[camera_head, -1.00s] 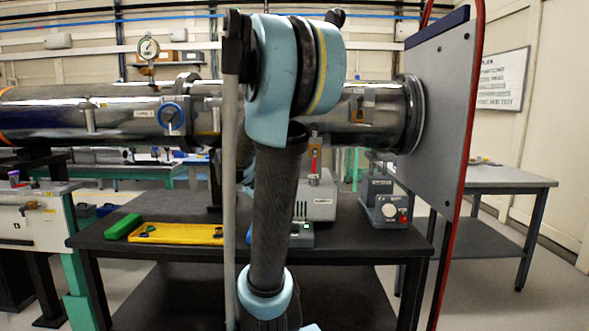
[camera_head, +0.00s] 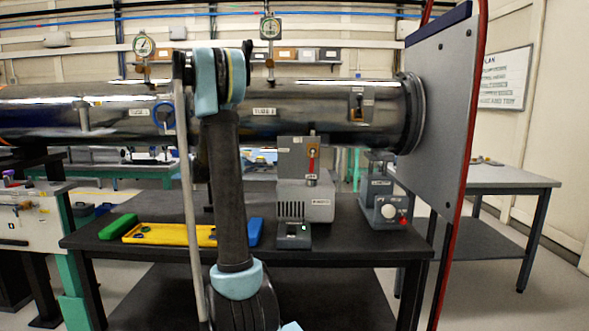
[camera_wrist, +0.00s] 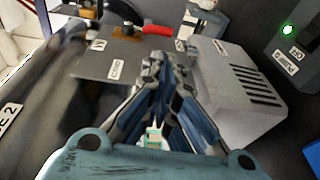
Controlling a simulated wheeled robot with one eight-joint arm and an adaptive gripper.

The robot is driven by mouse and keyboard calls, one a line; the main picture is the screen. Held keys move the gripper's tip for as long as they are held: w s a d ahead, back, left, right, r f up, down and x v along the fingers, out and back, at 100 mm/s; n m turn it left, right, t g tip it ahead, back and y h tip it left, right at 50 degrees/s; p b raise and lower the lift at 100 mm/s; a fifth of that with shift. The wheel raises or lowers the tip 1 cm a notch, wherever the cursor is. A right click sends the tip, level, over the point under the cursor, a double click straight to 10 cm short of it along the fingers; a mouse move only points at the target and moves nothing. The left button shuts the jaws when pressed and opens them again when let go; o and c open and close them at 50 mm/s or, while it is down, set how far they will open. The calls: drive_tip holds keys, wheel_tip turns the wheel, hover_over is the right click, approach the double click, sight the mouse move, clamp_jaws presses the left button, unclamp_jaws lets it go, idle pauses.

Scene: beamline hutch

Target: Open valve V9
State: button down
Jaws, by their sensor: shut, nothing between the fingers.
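A valve with a red lever (camera_head: 312,160) is on the grey plate (camera_head: 291,160) above a grey pump-like box (camera_head: 318,203) in the head view. The lever points down there. In the wrist view a red lever (camera_wrist: 158,30) and its brass-coloured body (camera_wrist: 127,31) are on a grey plate (camera_wrist: 90,62) with small labels. I cannot read for certain which label is V9. My gripper (camera_wrist: 163,66) is shut and empty, its fingertips in front of the plate and apart from the lever in the picture. In the head view my arm hides the gripper.
A steel beam pipe (camera_head: 280,95) runs above the black table (camera_head: 345,245). A blue-ringed valve (camera_head: 164,116) and another small valve (camera_head: 356,106) are on it. A grey control box (camera_head: 384,205) stands right. A yellow tray (camera_head: 170,234) lies left. A tall grey panel (camera_head: 437,120) bounds the right.

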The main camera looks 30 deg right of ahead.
drive_tip(key=r+x, duration=0.1)
drive_tip(key=x, duration=1.2)
drive_tip(key=shift+d+f, duration=0.4)
drive_tip(key=shift+f, duration=0.05)
drive_tip(key=shift+s, duration=0.1)
drive_tip(key=shift+s+d+f, duration=0.15)
drive_tip(key=shift+s+d, duration=0.15)
drive_tip(key=shift+d, duration=0.25)
drive_tip(key=f+v, duration=0.1)
drive_tip(key=v, duration=1.3)
drive_tip(key=shift+w+a+f, duration=0.1)
drive_tip(key=shift+a+f, duration=0.05)
drive_tip(key=shift+a, duration=0.05)
